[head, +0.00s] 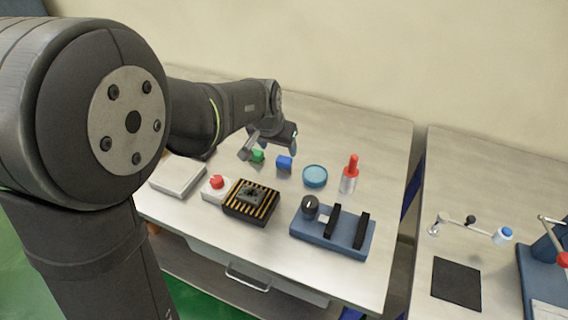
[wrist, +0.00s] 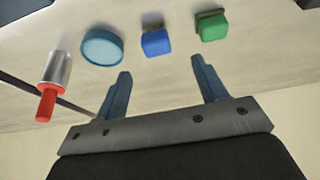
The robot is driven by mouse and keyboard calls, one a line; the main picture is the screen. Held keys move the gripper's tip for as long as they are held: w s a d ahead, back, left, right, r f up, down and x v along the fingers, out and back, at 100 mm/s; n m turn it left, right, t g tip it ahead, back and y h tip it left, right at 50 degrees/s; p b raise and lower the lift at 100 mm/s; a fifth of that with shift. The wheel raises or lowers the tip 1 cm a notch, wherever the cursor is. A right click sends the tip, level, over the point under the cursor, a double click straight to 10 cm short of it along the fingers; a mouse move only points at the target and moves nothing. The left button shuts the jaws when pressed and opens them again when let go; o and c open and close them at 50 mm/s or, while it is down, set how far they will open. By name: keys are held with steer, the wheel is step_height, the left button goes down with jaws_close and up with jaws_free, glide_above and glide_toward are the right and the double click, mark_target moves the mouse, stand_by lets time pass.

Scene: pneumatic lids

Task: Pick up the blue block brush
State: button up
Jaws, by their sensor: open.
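The blue block brush (head: 284,163) stands on the table between a green block (head: 257,156) and a round teal dish (head: 315,176). In the wrist view the blue block brush (wrist: 156,42) lies beyond the fingertips, roughly in line with the gap between them. The green block (wrist: 211,26) is to its right there. My gripper (head: 268,146) is open and empty, close to the blue and green blocks. In the wrist view both fingers of my gripper (wrist: 160,67) show, spread apart, with nothing between them.
A red-topped metal cylinder (head: 349,175) stands right of the dish. Nearer the front are a red button (head: 216,184), a black-and-yellow striped box (head: 250,201) and a blue fixture (head: 333,232). A pale flat box (head: 178,176) is at left. A second table stands beyond a gap.

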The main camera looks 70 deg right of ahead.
mark_target(284, 159)
steer(key=shift+s+x, duration=0.15)
steer(key=shift+x, duration=2.05)
steer(key=shift+s+x, duration=0.1)
steer(key=shift+x, duration=2.1)
steer(key=shift+r, duration=0.1)
steer(key=c, duration=1.1)
